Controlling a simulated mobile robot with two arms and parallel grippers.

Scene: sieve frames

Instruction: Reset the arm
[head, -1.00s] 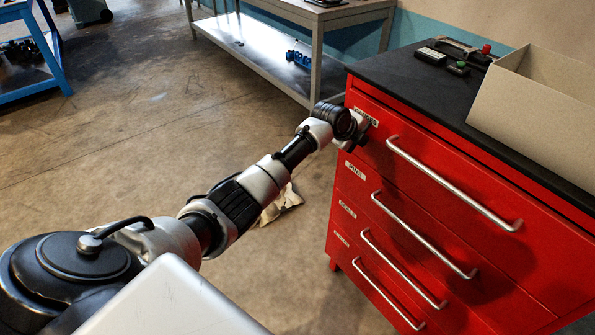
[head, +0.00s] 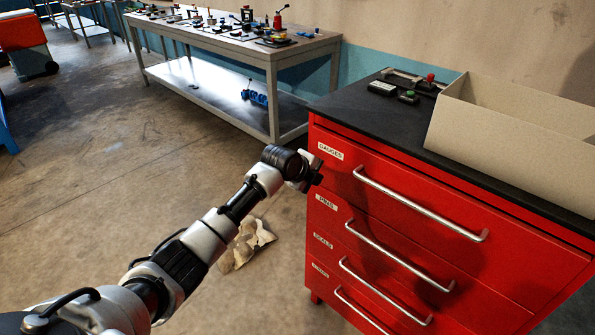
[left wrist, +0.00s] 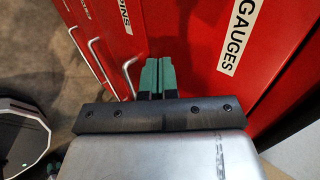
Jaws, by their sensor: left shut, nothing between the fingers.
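My left arm reaches in from the lower left in the head view. Its gripper (head: 314,178) is in front of the top drawer of the red cabinet (head: 450,262), near the "GAUGES" label (head: 330,151) and left of the top drawer's handle (head: 420,205). In the left wrist view the gripper's green-sided fingers (left wrist: 157,77) are together with nothing between them, pointing toward the red drawer fronts. Whether the fingertips touch the cabinet cannot be told. All visible drawers look shut.
An open cardboard box (head: 500,125) stands on the black cabinet top (head: 385,118), near small devices (head: 405,90). A grey workbench (head: 235,48) with several tools stands behind. A crumpled paper-like item (head: 246,243) lies on the floor. Floor left of the cabinet is mostly clear.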

